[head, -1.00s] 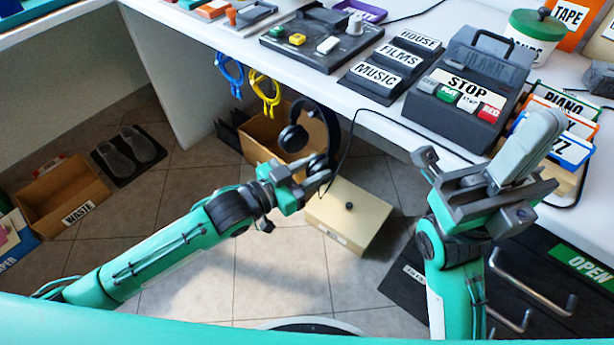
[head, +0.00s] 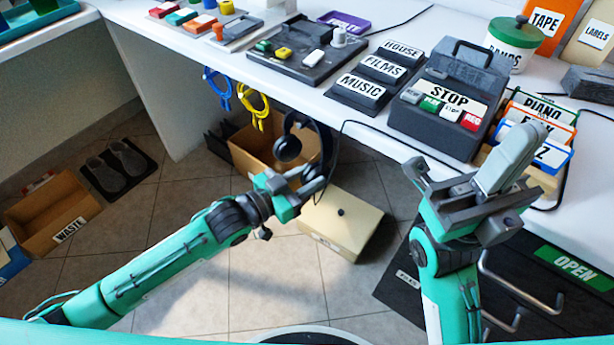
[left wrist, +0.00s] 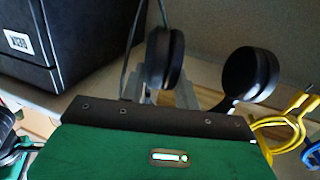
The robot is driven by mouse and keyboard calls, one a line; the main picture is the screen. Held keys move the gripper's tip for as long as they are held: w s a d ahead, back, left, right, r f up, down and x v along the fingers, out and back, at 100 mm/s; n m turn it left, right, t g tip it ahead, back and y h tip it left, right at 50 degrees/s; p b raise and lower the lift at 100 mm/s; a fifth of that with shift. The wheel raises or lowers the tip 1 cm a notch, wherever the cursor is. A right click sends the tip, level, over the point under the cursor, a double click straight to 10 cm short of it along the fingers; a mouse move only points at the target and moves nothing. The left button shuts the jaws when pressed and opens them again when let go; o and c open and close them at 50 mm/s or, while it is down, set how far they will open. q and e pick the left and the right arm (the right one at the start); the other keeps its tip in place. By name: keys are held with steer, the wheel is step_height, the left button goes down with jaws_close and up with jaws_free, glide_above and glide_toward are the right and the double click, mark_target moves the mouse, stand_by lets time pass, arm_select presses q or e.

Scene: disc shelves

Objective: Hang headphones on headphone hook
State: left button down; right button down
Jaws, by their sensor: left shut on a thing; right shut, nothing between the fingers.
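The black headphones (head: 288,149) are in front of and below the bench's front edge, their headband (head: 327,135) arching up. My left gripper (head: 314,184) is shut on them near the lower ear cup. In the left wrist view both dark ear cups (left wrist: 250,75) show beyond the green gripper body, and the grey fingers (left wrist: 182,96) are partly hidden at the nearer cup. My right gripper (head: 522,145) is shut and empty, its grey fingers above the bench's right front. I cannot make out a headphone hook clearly in either view.
A cardboard box (head: 240,152) and a cream box (head: 342,225) stand on the floor below. A black cable hangs from the bench. The black recorder (head: 440,130) stands on top.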

arm_select(q)
steer(key=c, duration=0.9)
jaws_free()
steer(key=shift+c, duration=0.2)
steer(key=shift+a, duration=0.1)
